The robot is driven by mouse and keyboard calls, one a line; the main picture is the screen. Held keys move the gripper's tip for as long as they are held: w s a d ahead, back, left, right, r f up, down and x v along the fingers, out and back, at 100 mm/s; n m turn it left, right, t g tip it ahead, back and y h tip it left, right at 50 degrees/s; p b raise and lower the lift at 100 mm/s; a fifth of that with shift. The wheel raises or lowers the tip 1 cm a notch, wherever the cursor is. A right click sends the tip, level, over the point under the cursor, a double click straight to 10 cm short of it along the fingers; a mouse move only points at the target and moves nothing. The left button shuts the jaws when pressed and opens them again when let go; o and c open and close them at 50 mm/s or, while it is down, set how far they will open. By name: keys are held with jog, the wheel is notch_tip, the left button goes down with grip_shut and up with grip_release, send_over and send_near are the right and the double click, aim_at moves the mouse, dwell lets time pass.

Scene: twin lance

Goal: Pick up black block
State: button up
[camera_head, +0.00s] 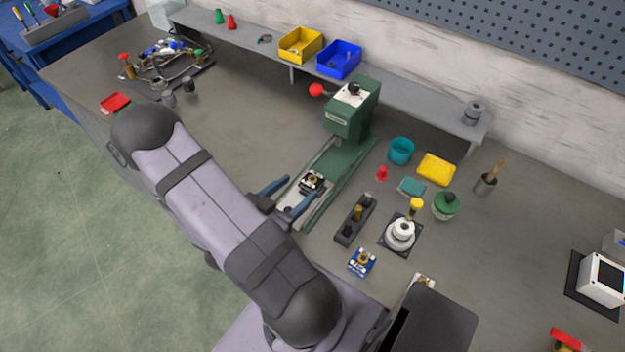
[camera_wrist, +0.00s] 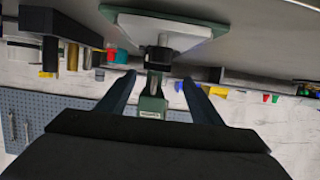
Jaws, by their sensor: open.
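The small black block (camera_head: 312,182), with a brass-coloured round piece on top, sits on the pale plate (camera_head: 292,198) at the base of the green press. In the wrist view the black block (camera_wrist: 155,54) shows just beyond and between the fingertips, against the pale plate (camera_wrist: 170,30). My gripper (camera_head: 301,187) has its two blue fingers spread, one on each side of the block's near side. In the wrist view my gripper (camera_wrist: 159,77) is open with nothing between its fingers. Whether a finger touches the block cannot be told.
The green press (camera_head: 350,115), with a red-knobbed lever, stands behind the block. To the right are a dark holder (camera_head: 346,224) with pegs, a white round part (camera_head: 401,231) on a black base and a blue block (camera_head: 361,265). Bare bench lies left of the press.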

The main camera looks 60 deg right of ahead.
aim_at(314, 177)
jog(key=shift+p+x, duration=0.35)
jog(key=shift+x, duration=0.7)
jog(key=shift+d, duration=0.1)
jog(key=shift+s+d+f+p, duration=0.1)
jog(key=shift+s+d+p, duration=0.15)
jog(key=shift+d+p, duration=0.35)
jog(key=shift+p+x, duration=0.6)
jog(key=shift+x, duration=1.3)
jog(key=shift+s+f, duration=0.1)
jog(key=c, duration=1.4)
jog(key=shift+c, duration=0.2)
jog(key=shift+r+b, duration=0.45)
jog(key=shift+r, duration=4.6)
